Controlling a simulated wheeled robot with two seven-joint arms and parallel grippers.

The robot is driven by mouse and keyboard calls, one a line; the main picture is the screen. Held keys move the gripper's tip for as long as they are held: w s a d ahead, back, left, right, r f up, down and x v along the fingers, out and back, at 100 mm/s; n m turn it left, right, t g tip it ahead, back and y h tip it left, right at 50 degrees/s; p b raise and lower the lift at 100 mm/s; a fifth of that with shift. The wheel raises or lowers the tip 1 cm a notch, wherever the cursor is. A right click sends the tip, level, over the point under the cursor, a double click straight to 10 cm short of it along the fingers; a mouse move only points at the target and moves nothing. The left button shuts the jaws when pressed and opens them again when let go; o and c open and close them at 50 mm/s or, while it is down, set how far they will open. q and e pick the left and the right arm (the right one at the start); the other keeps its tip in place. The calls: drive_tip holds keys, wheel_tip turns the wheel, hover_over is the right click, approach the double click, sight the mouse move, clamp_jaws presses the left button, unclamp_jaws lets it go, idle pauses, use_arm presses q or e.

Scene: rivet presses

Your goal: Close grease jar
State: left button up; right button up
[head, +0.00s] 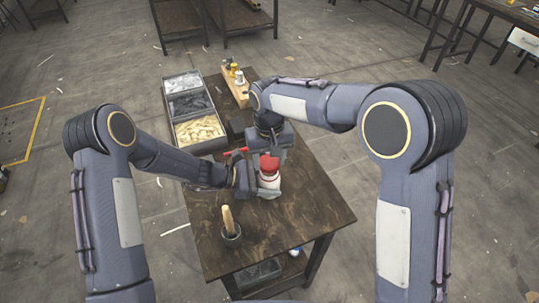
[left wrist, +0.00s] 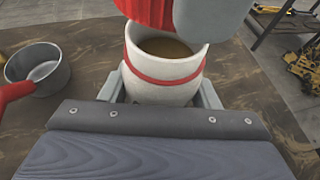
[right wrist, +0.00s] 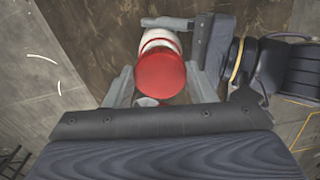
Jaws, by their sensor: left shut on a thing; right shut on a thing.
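The grease jar is white with a red band (left wrist: 165,80); it stands upright and brown grease shows through its uncovered mouth in the left wrist view. In the head view the jar (head: 268,181) is near the table's middle. My left gripper (head: 261,187) is shut on the jar's body from the left. The red lid (right wrist: 160,73) is between the fingers of my right gripper (right wrist: 158,88), which is shut on it. In the head view the lid (head: 269,163) is over the jar. In the left wrist view it sits above the rim and off to one side, leaving the mouth partly open.
A metal pot (left wrist: 40,68) with a red handle is near the jar. A dark cup with a wooden-handled tool (head: 229,220) stands at the front. Grey bins (head: 205,144) and a wooden rack (head: 236,85) are at the back. The table's (head: 312,215) right front is clear.

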sight(269, 181)
idle(0.4)
drive_tip(key=shift+f, duration=0.9)
drive_tip(key=shift+f, duration=0.55)
